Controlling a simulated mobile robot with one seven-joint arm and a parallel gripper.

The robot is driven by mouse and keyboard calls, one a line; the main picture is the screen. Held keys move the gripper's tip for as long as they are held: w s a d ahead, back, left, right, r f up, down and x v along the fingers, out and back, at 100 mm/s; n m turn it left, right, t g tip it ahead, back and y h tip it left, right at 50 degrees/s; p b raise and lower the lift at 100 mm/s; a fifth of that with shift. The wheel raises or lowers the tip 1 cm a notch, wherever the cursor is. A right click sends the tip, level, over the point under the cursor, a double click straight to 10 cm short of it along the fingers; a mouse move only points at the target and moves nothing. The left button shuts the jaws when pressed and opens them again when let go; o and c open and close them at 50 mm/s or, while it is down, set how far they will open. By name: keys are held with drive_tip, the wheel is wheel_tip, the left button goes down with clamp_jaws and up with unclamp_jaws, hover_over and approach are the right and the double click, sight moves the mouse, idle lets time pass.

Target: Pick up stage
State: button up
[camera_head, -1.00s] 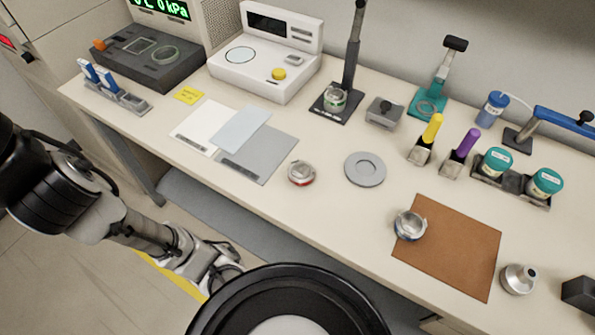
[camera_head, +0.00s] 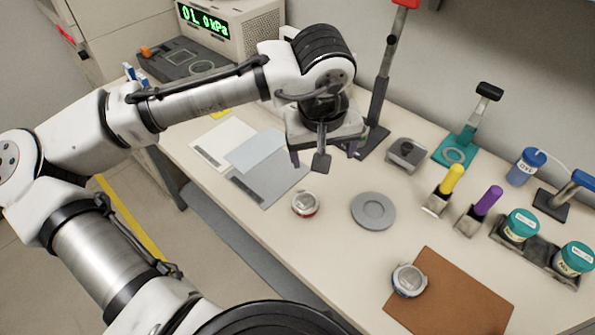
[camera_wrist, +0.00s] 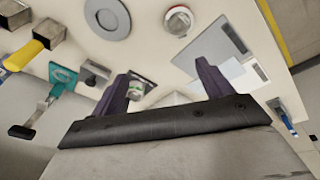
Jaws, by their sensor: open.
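My gripper (camera_head: 325,155) is open and empty, above the back middle of the bench, in front of the post stand (camera_head: 384,75). In the wrist view its two dark fingers (camera_wrist: 162,75) are spread, with nothing between them. A small round green and silver piece (camera_wrist: 135,90) sits on the stand's black base, beside the left finger in that view; my gripper hides it in the head view. A flat grey disc (camera_head: 374,211) with a round recess lies on the bench, and also shows in the wrist view (camera_wrist: 107,18). I cannot tell which piece is the stage.
A red-rimmed tin (camera_head: 305,203) and grey sheets (camera_head: 268,180) lie in front of my gripper. A grey block (camera_head: 406,153), a teal device (camera_head: 458,150) and yellow and purple tools (camera_head: 487,201) stand right. A silver tin (camera_head: 408,281) sits on a brown mat (camera_head: 455,300).

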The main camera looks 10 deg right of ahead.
wheel_tip(320, 180, down, 2)
drive_tip(key=a+n+g+y, duration=0.1)
drive_tip(key=a+y, duration=0.1)
drive_tip(key=a, duration=0.1)
hover_over(305, 201)
drive_tip(key=s, duration=0.1)
wheel_tip(305, 201, down, 7)
drive_tip(key=shift+f, duration=0.15)
drive_tip(key=shift+w+f+p, duration=0.2)
drive_tip(key=shift+f+p, duration=0.1)
drive_tip(key=shift+f, duration=1.25)
drive_tip(key=shift+w+f+p, duration=0.2)
drive_tip(key=shift+f+p, duration=0.05)
drive_tip(key=shift+f, duration=1.25)
drive_tip(key=c, duration=1.1)
drive_tip(key=shift+r, duration=0.15)
